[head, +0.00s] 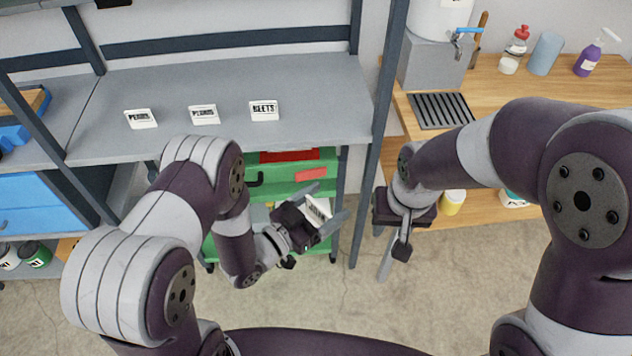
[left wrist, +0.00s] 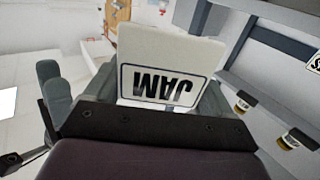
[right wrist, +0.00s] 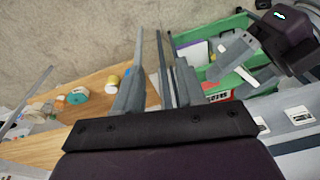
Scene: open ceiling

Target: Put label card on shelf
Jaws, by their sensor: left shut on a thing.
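My left gripper (head: 318,214) is shut on a white label card (head: 319,208), in front of the shelving and below the front edge of the grey shelf (head: 240,92). In the left wrist view the card (left wrist: 170,60) reads JAM, upside down, and stands up from between the fingers. Three similar cards stand on the shelf: one that seems to read PEARS (head: 140,119), a PLUMS card (head: 203,115) and a BEETS card (head: 264,110). My right gripper (right wrist: 158,85) is empty, with a gap between its fingers; it points down in front of the wooden counter.
A dark shelf post (head: 380,130) stands between the shelf and the wooden counter (head: 500,85). Right of the BEETS card the shelf is bare. A purple spray bottle (head: 588,60) stands on the counter.

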